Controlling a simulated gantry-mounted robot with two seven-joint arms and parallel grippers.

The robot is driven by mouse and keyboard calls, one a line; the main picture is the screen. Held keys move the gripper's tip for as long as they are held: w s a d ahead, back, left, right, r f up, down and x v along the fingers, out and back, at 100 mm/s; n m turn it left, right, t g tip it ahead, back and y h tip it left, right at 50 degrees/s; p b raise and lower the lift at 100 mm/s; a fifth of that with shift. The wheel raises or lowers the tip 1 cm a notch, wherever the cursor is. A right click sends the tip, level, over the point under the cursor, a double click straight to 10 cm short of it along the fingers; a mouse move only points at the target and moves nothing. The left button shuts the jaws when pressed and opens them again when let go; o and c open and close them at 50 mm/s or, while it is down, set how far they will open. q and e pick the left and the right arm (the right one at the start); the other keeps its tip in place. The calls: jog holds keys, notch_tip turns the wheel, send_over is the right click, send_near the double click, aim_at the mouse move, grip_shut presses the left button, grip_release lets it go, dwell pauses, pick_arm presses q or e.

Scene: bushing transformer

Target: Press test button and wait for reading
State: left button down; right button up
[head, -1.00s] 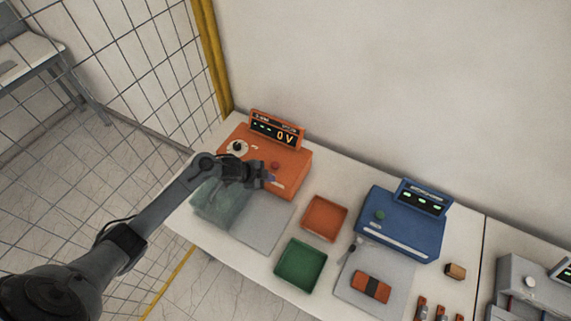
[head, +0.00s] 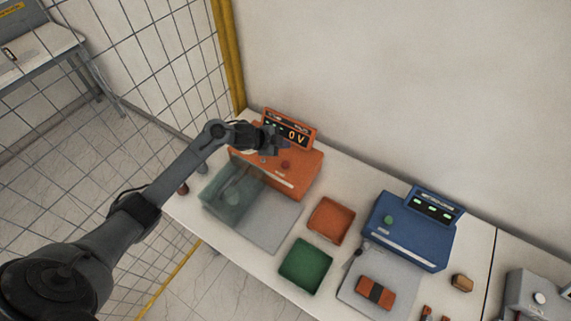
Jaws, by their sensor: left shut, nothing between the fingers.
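The orange test unit (head: 302,179) stands at the back left of the table. Its raised display (head: 299,136) reads 0 V, with its left part hidden behind my gripper. A red round button (head: 285,165) shows on its top face. My left gripper (head: 283,144) is shut and empty, above the back of the orange unit, in front of the display and beyond the red button. It appears apart from the button; I cannot tell its exact height. The unit's dial is hidden by the gripper. My right gripper is not in view.
An orange tray (head: 331,220) and green tray (head: 306,265) lie in the middle. A blue unit (head: 410,230) with a green button (head: 388,220) stands right. An orange-and-black block (head: 375,292) lies in front.

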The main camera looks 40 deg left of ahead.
pick_arm(q)
jog(key=b, duration=0.7)
send_over(284, 165)
jog(key=shift+s+f, duration=0.2)
jog(key=shift+f, duration=3.35)
jog(key=shift+f+b, duration=0.4)
jog(key=shift+f, duration=0.4)
jog(key=shift+f, duration=0.2)
jog(key=shift+f, duration=0.3)
jog(key=shift+f, duration=0.1)
